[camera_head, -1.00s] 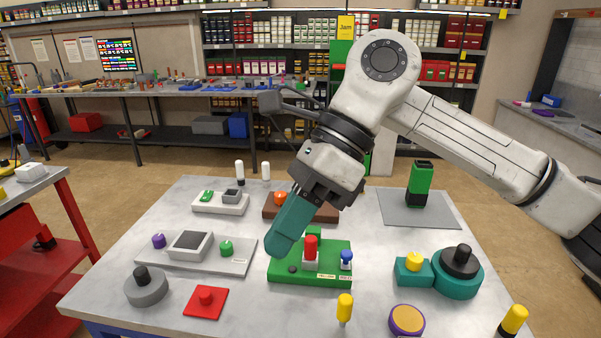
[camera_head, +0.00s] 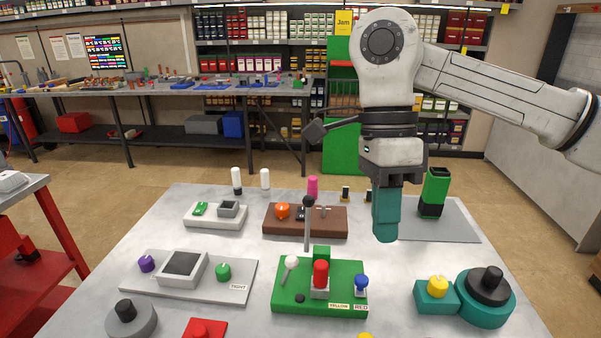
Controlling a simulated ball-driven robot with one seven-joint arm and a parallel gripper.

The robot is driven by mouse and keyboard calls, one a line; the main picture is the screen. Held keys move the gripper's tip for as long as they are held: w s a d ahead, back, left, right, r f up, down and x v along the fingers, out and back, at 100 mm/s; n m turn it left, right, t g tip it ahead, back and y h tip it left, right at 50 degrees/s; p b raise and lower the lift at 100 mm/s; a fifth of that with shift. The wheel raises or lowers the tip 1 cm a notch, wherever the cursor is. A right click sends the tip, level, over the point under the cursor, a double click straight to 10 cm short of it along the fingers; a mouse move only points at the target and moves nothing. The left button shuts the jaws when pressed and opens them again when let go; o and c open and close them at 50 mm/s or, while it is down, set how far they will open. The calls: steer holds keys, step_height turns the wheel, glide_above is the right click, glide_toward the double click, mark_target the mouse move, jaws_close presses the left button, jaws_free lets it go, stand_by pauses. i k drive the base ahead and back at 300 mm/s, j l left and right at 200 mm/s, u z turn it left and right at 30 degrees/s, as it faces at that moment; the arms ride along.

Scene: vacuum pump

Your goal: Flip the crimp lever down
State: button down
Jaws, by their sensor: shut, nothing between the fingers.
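A green base (camera_head: 338,267) holds a red knob (camera_head: 320,272), a blue knob (camera_head: 362,283) and a short lever with a white ball (camera_head: 291,262). A tall upright grey lever with a black ball top (camera_head: 308,202) rises at the base's back edge; its foot is partly hidden. No label marks which one is the crimp lever. My gripper (camera_head: 386,238) has teal fingers, points straight down and is shut and empty. It hangs in the air to the right of the tall lever and behind the blue knob, apart from both.
A brown board (camera_head: 335,222) with an orange knob lies behind the green base. A grey panel (camera_head: 200,287) is at left, a teal unit with a black knob (camera_head: 486,300) at front right. A green-black block (camera_head: 434,190) stands behind my gripper on a grey mat (camera_head: 455,228).

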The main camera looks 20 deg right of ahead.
mark_target(308, 201)
steer(key=i, duration=1.15)
